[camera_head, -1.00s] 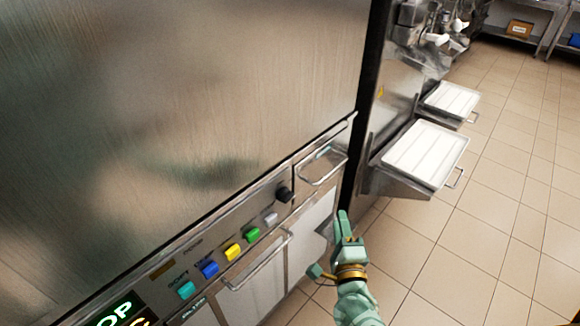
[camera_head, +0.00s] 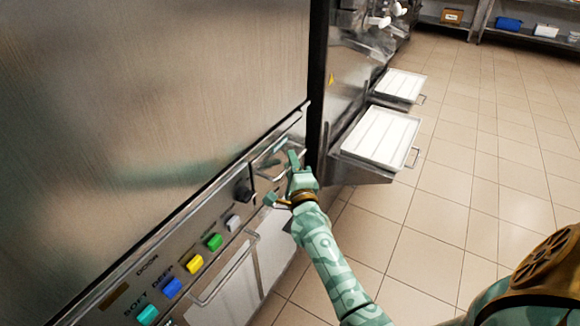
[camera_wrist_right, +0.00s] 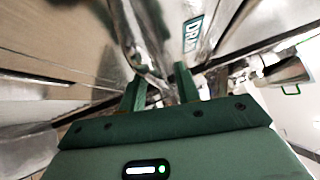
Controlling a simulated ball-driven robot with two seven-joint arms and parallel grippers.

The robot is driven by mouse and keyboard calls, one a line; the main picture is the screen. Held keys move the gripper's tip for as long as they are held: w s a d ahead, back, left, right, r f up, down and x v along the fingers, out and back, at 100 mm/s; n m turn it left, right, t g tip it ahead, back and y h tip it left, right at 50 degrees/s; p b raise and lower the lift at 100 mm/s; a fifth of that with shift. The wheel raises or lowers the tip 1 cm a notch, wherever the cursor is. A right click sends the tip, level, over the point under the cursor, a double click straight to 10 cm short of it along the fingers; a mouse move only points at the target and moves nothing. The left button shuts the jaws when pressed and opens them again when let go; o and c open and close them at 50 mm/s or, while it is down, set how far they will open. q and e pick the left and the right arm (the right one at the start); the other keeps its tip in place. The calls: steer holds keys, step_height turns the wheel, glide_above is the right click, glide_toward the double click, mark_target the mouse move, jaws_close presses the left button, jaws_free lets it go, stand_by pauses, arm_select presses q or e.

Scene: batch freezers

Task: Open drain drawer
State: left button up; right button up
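The drain drawer (camera_head: 264,160) is a small steel front with a bar handle, high at the right end of the machine's front panel. The drawer looks closed. My left gripper is not in view.
Left of the drawer are a black knob (camera_head: 243,190) and several coloured buttons, including a green one (camera_head: 214,242). White trays (camera_head: 381,137) jut out from the neighbouring machine. The tiled floor (camera_head: 440,215) at right is clear.

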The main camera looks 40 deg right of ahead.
jaws_close()
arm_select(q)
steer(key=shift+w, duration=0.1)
